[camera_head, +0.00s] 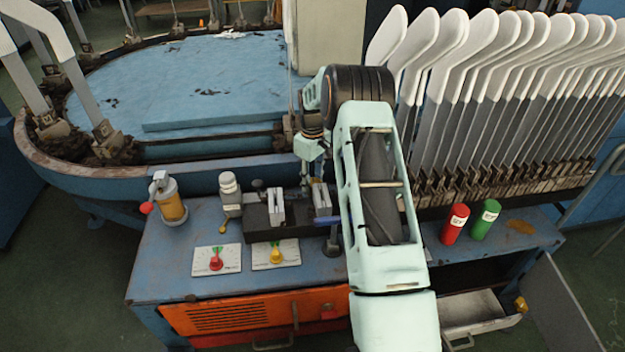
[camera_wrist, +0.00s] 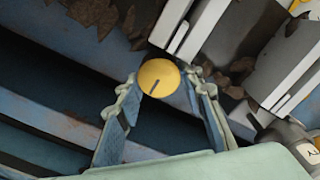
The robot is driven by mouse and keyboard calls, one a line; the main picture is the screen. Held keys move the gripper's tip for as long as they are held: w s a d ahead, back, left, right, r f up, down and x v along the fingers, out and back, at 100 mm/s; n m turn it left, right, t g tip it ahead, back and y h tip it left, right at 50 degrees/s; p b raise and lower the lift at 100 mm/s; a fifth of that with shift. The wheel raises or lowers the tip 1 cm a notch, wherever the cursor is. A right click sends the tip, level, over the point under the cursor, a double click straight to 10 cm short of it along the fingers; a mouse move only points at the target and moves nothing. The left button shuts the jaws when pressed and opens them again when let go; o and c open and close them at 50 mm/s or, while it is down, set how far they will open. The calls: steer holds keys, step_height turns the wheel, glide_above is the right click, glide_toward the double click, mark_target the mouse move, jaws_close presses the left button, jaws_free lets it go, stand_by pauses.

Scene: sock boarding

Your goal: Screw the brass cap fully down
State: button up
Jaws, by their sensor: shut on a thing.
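The round brass cap (camera_wrist: 158,78) shows in the wrist view, with a dark line on its face. My gripper (camera_wrist: 163,86) has one finger on each side of it, and the pads are shut on its rim. What lies under the cap is hidden, so I cannot tell how deep it sits. In the head view my gripper (camera_head: 313,180) points down at the bench beside the grey block at the back edge. I cannot make out the cap there.
The blue bench (camera_head: 190,280) carries a brass valve bottle (camera_head: 170,203), two white cards (camera_head: 217,260) with coloured keys, a red can (camera_head: 454,224) and a green can (camera_head: 485,220). A dark vice-like block (camera_head: 262,222) stands left of my gripper. White sock boards (camera_head: 500,80) rise behind at right.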

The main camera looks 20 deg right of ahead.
steer(key=m+p, duration=0.2)
steer(key=m, duration=0.3)
steer(key=shift+d+r, duration=0.1)
steer(key=shift+r, duration=0.05)
steer(key=m+p, duration=0.1)
steer(key=m, duration=0.3)
steer(key=shift+w+d+m, duration=0.1)
steer(key=shift+m, duration=0.2)
steer(key=m, duration=0.4)
steer(key=shift+p, duration=0.4)
steer(key=shift+d+m, duration=0.15)
steer(key=shift+m, duration=1.95)
steer(key=o, duration=1.2)
steer(key=shift+c, duration=0.2)
steer(key=shift+s, duration=0.2)
